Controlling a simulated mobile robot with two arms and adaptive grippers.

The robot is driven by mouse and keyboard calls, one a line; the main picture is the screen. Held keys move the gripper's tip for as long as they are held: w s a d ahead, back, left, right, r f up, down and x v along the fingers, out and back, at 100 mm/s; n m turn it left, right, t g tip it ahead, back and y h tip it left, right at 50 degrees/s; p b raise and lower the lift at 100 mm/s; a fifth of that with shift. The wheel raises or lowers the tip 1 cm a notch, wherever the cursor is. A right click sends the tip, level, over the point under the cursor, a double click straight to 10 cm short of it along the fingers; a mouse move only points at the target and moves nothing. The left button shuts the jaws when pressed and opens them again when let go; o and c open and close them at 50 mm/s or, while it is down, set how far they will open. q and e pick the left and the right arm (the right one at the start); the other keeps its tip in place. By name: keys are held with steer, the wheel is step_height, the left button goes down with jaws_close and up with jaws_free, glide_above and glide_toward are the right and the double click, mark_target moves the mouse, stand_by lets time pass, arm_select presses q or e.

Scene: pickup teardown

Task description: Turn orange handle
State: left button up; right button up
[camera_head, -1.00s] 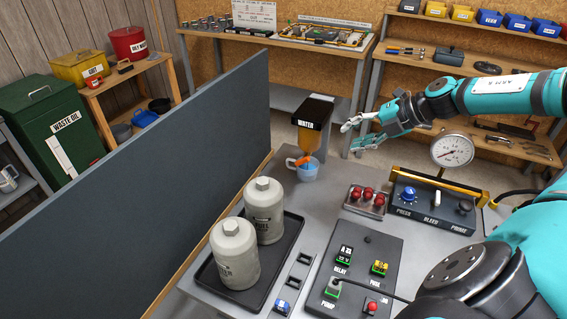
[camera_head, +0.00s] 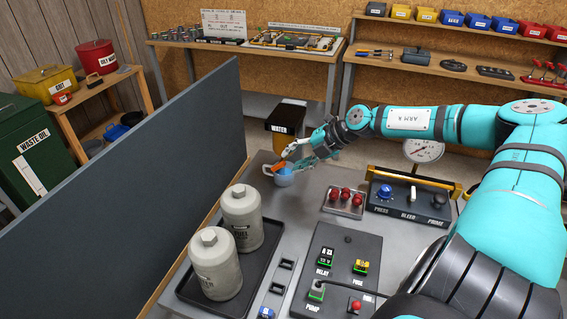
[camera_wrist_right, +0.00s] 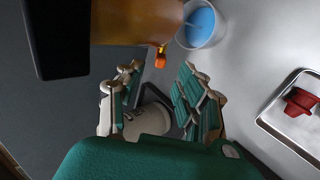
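The orange handle (camera_head: 277,166) shows at the foot of the amber-bowled water separator (camera_head: 285,121), just above a pale blue cup (camera_head: 284,179). In the right wrist view the handle (camera_wrist_right: 160,57) is small and sits under the amber bowl (camera_wrist_right: 135,22), beside the cup of blue liquid (camera_wrist_right: 200,25). My right gripper (camera_head: 297,168) is beside the handle and cup in the head view. In the wrist view my right gripper (camera_wrist_right: 160,73) has its fingers apart, with the handle just past the gap between the tips. Contact cannot be told. My left gripper is out of view.
Two filter canisters stand on a black tray (camera_head: 181,293) at the front left. A dark partition (camera_head: 150,190) bounds the left side.

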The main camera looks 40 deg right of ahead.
mark_target(285, 163)
steer(key=shift+b+x, duration=0.55)
steer(key=shift+x, duration=0.55)
steer(key=shift+w+f+p, duration=0.1)
steer(key=shift+w+p, duration=0.2)
steer(key=shift+x, duration=1.05)
jaws_close()
